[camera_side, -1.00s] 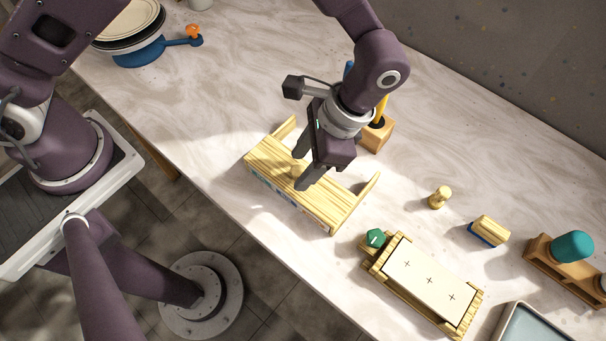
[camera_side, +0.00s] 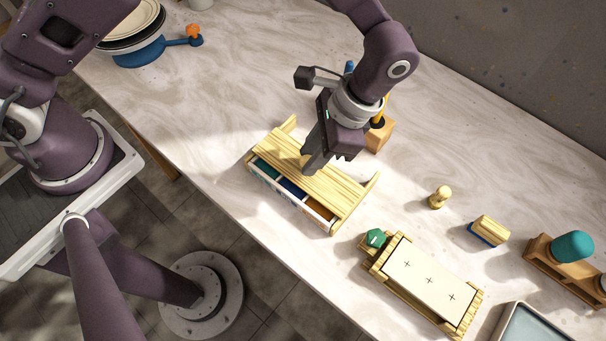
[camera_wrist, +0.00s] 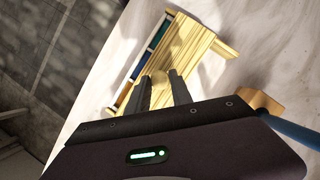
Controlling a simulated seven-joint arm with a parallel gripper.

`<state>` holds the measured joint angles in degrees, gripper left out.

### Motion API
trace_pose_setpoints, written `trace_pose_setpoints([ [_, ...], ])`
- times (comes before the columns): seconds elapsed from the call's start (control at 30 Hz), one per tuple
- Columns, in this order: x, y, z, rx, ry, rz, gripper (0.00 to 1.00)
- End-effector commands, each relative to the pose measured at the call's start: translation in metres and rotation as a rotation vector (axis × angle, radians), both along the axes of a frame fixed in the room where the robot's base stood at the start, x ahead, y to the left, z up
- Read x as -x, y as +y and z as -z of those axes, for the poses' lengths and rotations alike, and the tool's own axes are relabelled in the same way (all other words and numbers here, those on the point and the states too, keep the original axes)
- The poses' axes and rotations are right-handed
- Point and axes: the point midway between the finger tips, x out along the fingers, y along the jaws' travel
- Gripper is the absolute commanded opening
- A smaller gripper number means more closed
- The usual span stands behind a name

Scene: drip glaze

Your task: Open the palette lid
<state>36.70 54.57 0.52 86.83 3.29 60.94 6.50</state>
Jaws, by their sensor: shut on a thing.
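The palette (camera_side: 330,219) is a pale wooden box near the table's front edge. Its striped wooden lid (camera_side: 283,153) is slid partly back toward the wall, and a strip of compartments shows along the front: green (camera_side: 267,169), blue (camera_side: 292,187) and orange (camera_side: 319,208). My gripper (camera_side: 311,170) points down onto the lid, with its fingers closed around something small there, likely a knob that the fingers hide. The wrist view shows the lid (camera_wrist: 187,57) beyond the fingers (camera_wrist: 160,82), with the coloured strip on its left.
A wooden block with brushes (camera_side: 380,136) stands close behind my gripper. A board with a white marked tile (camera_side: 428,280) and a green piece (camera_side: 375,238) lie to the right. A wooden peg (camera_side: 439,197) and a blue-bottomed block (camera_side: 489,231) stand farther right. The counter left of the palette is clear.

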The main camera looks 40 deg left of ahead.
Motion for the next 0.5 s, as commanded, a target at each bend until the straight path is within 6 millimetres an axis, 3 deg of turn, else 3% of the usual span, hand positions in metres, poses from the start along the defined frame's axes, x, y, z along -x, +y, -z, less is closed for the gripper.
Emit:
trace_pose_setpoints([
  [0.5, -0.032, 0.000, 0.000, 0.001, -0.002, -0.001, 0.01],
])
